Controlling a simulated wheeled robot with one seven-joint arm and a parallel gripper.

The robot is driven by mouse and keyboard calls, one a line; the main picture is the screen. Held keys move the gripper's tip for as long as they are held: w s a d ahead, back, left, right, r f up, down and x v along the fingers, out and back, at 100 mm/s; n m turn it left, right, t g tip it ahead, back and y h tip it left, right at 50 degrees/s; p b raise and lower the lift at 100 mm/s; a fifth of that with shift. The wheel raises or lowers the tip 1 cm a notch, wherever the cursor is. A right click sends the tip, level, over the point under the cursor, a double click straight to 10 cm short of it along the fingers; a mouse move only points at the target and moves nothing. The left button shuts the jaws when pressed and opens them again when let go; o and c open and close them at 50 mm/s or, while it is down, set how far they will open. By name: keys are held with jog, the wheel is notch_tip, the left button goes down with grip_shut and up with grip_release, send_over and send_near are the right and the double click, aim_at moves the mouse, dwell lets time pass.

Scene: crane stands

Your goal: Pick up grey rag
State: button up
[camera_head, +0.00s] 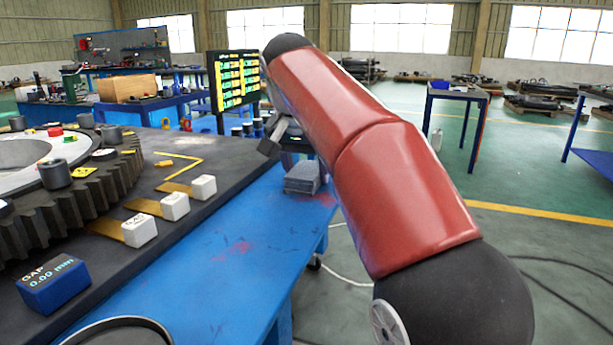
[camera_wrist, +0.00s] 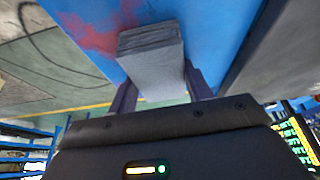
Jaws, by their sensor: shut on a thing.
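The grey rag (camera_head: 303,178) is a folded, layered block near the far right edge of the blue table (camera_head: 215,268). In the wrist view the rag (camera_wrist: 151,50) lies between the two fingers of my gripper (camera_wrist: 158,85), one on each side. My gripper (camera_head: 297,160) is shut on it. In the head view my red arm reaches over the table and hides part of the gripper. I cannot tell whether the rag is clear of the table top.
A dark plate with a large gear (camera_head: 75,205) fills the left of the table. Three white blocks (camera_head: 175,206) and a blue gap gauge (camera_head: 53,284) sit on it. A black-and-yellow display (camera_head: 234,80) stands behind the rag. The blue surface in front of the rag is mostly clear.

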aim_at(306, 169)
notch_tip(306, 169, up, 9)
jog(key=p, duration=0.4)
jog(key=shift+f, duration=0.2)
jog(key=shift+r, duration=0.9)
